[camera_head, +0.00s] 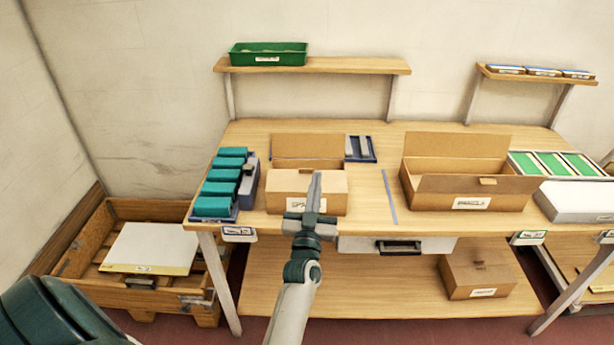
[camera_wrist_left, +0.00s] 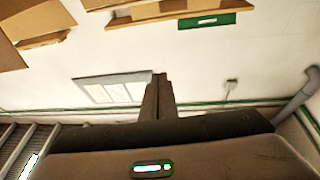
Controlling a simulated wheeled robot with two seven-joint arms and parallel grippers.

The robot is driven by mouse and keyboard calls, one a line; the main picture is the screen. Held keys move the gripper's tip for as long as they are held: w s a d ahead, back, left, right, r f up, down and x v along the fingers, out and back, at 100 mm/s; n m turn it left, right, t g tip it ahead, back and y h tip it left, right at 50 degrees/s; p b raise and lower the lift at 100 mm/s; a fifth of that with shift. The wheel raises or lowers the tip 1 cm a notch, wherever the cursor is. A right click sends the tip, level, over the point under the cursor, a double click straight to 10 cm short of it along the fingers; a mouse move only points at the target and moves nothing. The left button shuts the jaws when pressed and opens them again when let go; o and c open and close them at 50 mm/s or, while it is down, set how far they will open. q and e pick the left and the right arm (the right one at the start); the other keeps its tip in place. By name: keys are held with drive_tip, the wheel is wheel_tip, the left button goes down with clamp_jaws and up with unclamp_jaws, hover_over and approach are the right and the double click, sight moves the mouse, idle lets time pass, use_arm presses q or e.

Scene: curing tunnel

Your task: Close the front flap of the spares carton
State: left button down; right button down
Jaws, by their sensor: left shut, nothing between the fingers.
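Two brown cartons stand on the bench, and I cannot read for sure which label says spares. The left carton (camera_head: 275,190) has a raised back panel (camera_head: 308,147); its front shows a lighter panel and a white label partly hidden by my gripper. The right carton (camera_head: 425,200) has its back panel up, its inside partly visible, and a front panel with a small tab (camera_head: 488,181). My left gripper (camera_head: 316,180) is shut and empty, in front of the left carton in the head view; I cannot tell whether it touches. Its shut fingers show in the left wrist view (camera_wrist_left: 160,80).
Teal parts (camera_head: 222,175) in a rack stand left of the cartons. A blue tray (camera_head: 360,150) lies behind. A green bin (camera_head: 268,54) is on the upper shelf. A closed carton (camera_head: 478,275) sits on the lower shelf.

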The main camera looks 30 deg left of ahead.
use_arm(q)
drive_tip(key=g, duration=0.1)
drive_tip(key=s+a+n+g+b, duration=0.1)
drive_tip(key=g, duration=0.1)
drive_tip(key=s+g, duration=0.1)
drive_tip(key=shift+s+a+n+g+b, duration=0.15)
drive_tip(key=shift+a+n+g+b, duration=0.15)
drive_tip(key=shift+n+g+b, duration=0.1)
idle(0.5)
drive_tip(key=p, duration=0.4)
hover_over(307, 184)
drive_tip(key=shift+s+d+r, duration=0.1)
drive_tip(key=shift+s+d, duration=0.1)
drive_tip(key=shift+s, duration=0.05)
wheel_tip(307, 184, down, 3)
drive_tip(key=shift+w+a+r, duration=0.1)
drive_tip(key=shift+w+f, duration=0.15)
drive_tip(key=shift+f, duration=0.55)
